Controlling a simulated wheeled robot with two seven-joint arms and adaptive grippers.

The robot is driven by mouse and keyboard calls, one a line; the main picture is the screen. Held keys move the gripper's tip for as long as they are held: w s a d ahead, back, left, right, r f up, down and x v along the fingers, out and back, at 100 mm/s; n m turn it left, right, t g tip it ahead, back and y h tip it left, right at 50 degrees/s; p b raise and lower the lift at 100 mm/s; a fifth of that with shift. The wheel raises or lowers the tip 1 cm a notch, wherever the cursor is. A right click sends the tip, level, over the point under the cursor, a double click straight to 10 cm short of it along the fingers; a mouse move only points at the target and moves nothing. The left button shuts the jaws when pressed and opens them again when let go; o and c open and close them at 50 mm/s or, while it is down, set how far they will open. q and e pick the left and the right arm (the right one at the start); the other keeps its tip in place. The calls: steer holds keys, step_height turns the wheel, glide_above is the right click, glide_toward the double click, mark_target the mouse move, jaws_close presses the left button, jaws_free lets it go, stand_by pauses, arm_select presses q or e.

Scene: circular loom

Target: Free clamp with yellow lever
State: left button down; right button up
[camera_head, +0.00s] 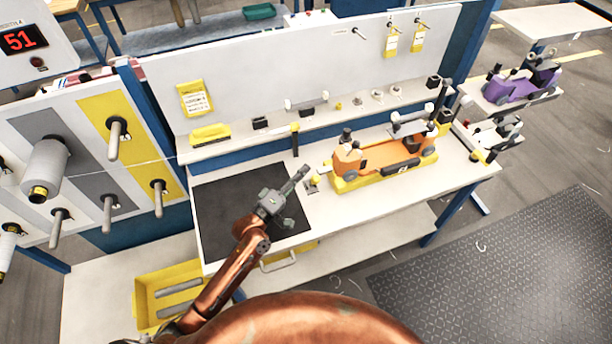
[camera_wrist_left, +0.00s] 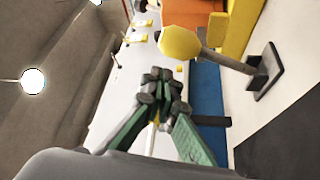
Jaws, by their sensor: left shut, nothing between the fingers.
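The clamp with the yellow lever (camera_head: 314,183) stands on the white bench top, between the black mat and the orange workpiece. In the left wrist view its yellow knob (camera_wrist_left: 182,42) is large and close, on a stem that runs to a dark base (camera_wrist_left: 266,72). My left gripper (camera_head: 302,173) is shut and empty, just beside the knob in the head view. In the wrist view its closed fingertips (camera_wrist_left: 158,88) are apart from the knob. Whether the clamp presses on the workpiece is hard to tell. My right gripper is not in view.
The orange workpiece (camera_head: 392,154) sits on a yellow base right of the clamp. A black mat (camera_head: 225,205) covers the bench's left part. A narrow shelf (camera_head: 340,111) with small parts runs behind. The bench front, right of the mat, is clear.

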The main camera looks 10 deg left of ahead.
arm_select(q)
steer(key=w+a+b+v, duration=0.1)
steer(key=v, duration=0.8)
steer(key=shift+s+a, duration=0.25)
steer(key=shift+a, duration=0.15)
